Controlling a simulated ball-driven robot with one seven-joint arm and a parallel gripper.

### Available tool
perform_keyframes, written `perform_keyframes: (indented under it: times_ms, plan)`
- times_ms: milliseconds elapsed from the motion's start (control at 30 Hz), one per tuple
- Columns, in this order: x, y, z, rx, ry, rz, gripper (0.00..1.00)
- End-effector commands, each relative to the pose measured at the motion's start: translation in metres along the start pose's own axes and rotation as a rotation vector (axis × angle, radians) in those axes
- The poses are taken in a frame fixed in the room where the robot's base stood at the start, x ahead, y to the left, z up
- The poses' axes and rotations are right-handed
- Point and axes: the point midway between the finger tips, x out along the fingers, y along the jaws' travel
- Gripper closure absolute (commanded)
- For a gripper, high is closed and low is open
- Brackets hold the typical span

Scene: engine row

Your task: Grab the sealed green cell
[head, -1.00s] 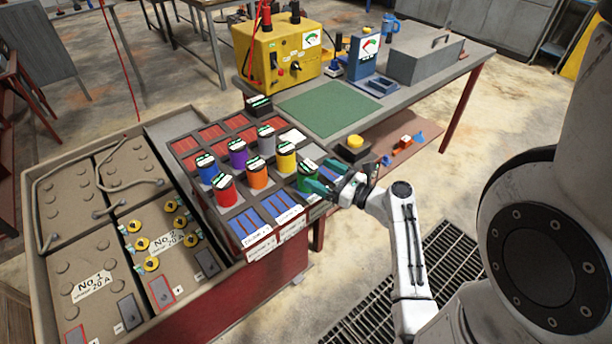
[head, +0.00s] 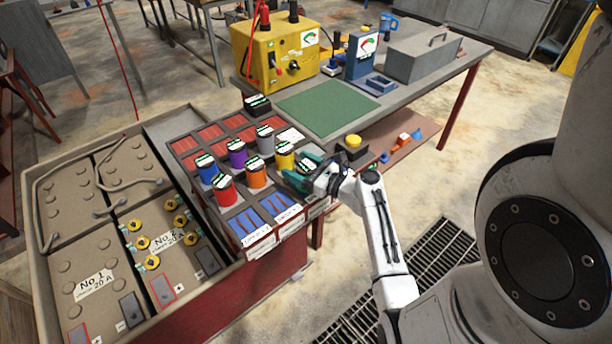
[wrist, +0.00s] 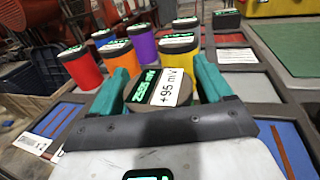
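A cell with a dark round top, a green readout and a white "+95 mV" label (wrist: 158,88) stands between my gripper's teal fingers in the wrist view. Its side wall is mostly hidden, so its body colour is hard to see there. In the head view my gripper (head: 303,170) is at the right end of the front row of cells, over the place of the green cell, and largely covers it. My gripper also shows in the wrist view (wrist: 160,70); its fingers are apart, one on each side of the cell, with a gap at the right finger.
Close by stand yellow (head: 284,157), orange (head: 257,176), red (head: 225,192), blue (head: 207,172), purple (head: 238,156) and grey (head: 265,140) cells. A green mat (head: 328,107) lies clear behind, and a black block with a yellow button (head: 353,146) is to the right.

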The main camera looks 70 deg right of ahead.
Motion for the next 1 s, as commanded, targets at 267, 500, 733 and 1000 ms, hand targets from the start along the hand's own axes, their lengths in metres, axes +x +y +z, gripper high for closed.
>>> perform_keyframes:
  times_ms: [267,500,733,1000]
  plan:
    - [-0.0003,0.0000,0.0000,0.000,0.000,0.000,0.48]
    - [-0.0003,0.0000,0.0000,0.000,0.000,0.000,0.71]
    - [0.0001,-0.0003,0.0017,-0.001,-0.003,0.000,0.92]
    - [0.0002,-0.0003,0.0031,-0.001,-0.003,0.000,1.00]
